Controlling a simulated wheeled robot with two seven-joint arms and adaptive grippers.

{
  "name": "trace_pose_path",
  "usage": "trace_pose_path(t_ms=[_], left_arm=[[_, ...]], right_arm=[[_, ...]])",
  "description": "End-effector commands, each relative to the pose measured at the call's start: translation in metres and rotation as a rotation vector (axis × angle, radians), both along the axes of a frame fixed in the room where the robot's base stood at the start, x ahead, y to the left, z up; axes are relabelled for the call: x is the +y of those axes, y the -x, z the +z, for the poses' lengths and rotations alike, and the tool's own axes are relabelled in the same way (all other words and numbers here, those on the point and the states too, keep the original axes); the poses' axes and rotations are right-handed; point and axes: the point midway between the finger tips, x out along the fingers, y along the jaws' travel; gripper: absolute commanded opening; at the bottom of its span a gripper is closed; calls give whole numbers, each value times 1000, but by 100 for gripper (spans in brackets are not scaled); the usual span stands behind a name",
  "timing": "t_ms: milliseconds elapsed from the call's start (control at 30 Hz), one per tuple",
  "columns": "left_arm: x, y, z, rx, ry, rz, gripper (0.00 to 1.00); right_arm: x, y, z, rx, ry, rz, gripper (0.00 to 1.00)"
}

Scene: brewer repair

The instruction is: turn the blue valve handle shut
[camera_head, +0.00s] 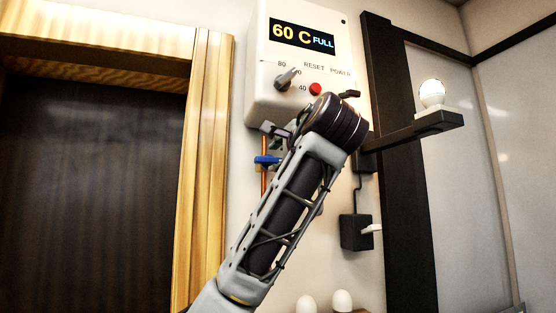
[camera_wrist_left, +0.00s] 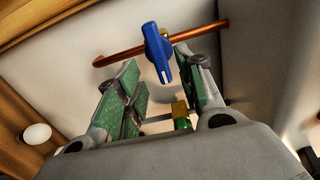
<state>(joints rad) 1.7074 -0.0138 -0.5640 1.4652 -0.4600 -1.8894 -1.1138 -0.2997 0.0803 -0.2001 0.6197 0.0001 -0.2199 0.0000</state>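The blue valve handle (camera_head: 267,161) sits on a thin copper pipe (camera_head: 264,183) below the white brewer box (camera_head: 290,103). In the left wrist view the blue handle (camera_wrist_left: 158,54) lies across the copper pipe (camera_wrist_left: 125,53). My left gripper (camera_wrist_left: 157,62) is open, with green-padded fingers on either side of the handle's near end. I cannot tell if either finger touches it. In the head view my left gripper (camera_head: 273,134) is partly hidden by my wrist, just above the handle. My right gripper is not in view.
The brewer box has a display (camera_head: 301,38) reading 60 C FULL, a grey dial (camera_head: 287,79) and a red button (camera_head: 315,89). A dark post with a shelf (camera_head: 415,130) holding a white bulb (camera_head: 432,94) stands at right. A black socket box (camera_head: 355,232) is lower down.

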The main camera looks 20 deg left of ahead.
Motion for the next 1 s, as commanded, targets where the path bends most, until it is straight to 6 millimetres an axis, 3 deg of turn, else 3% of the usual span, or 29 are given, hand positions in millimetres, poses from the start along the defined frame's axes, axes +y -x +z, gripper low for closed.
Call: trace_pose_path(t_ms=[400, 1000], left_arm=[[-36, 51, 0, -1, -1, -2, 38], [-47, 68, -1, 1, -2, -1, 38]], right_arm=[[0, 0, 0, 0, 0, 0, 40], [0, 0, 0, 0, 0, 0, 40]])
